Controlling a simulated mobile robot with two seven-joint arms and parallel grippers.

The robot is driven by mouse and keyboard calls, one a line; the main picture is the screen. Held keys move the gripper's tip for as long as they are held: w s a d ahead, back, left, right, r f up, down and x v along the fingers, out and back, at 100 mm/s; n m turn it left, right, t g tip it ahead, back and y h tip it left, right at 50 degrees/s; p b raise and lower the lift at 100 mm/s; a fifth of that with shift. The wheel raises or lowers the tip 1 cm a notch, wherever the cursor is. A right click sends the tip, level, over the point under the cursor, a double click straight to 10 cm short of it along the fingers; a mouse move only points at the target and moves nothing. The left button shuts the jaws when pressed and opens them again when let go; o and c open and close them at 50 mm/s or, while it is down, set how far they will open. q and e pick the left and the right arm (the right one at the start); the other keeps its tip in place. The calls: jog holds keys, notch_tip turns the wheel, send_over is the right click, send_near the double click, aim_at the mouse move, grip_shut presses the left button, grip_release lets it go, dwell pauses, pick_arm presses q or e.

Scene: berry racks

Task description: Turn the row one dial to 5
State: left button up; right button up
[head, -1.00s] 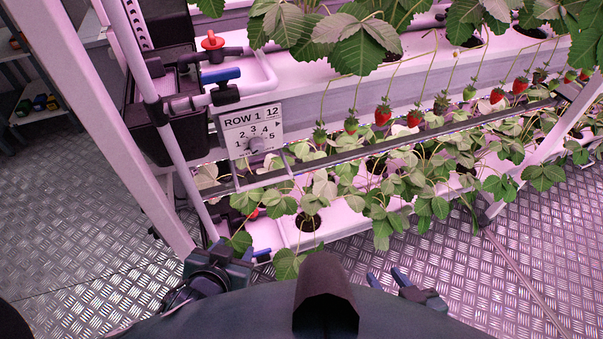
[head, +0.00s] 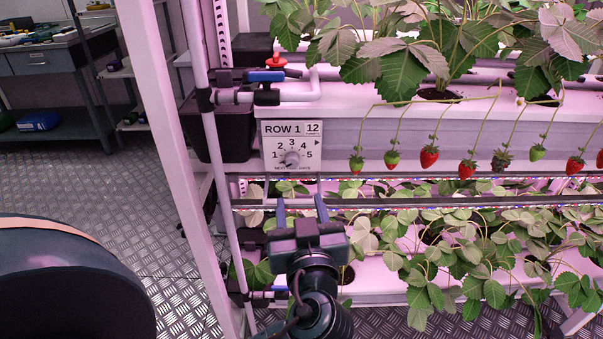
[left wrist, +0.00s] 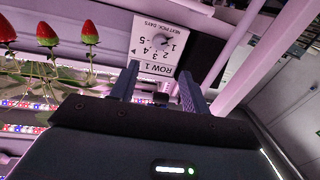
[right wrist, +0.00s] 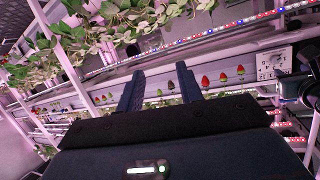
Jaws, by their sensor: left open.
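The row one panel (head: 291,129) is a white plate marked ROW 1 and 12, with numbers 1 to 5 around a small grey dial (head: 292,159). I cannot tell for sure which number the dial points at. The panel shows upside down in the left wrist view, with the dial (left wrist: 161,42) beyond the fingers. My left gripper (head: 301,207) is open and empty, below the panel and apart from the dial, fingers pointing up toward it. My right gripper (right wrist: 159,82) is open and empty in the right wrist view; the panel (right wrist: 273,63) shows there at the right.
A white rack post (head: 172,150) and a pipe (head: 205,130) stand left of the panel. A blue-handled valve (head: 266,77) and a red knob (head: 276,62) sit above it. Strawberries (head: 429,156) hang to the right. Leafy plants (head: 450,250) fill the lower gutter.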

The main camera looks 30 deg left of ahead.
aim_at(292, 164)
pick_arm(q)
jog(key=p+x, duration=0.1)
jog(key=x, duration=1)
jog(key=shift+w+a, duration=0.2)
jog(key=shift+a, duration=0.05)
pick_arm(e)
jog(key=shift+w+a+f, duration=0.1)
jog(key=shift+a+f, duration=0.05)
jog(key=shift+a, duration=0.1)
pick_arm(q)
jog(key=c, duration=1)
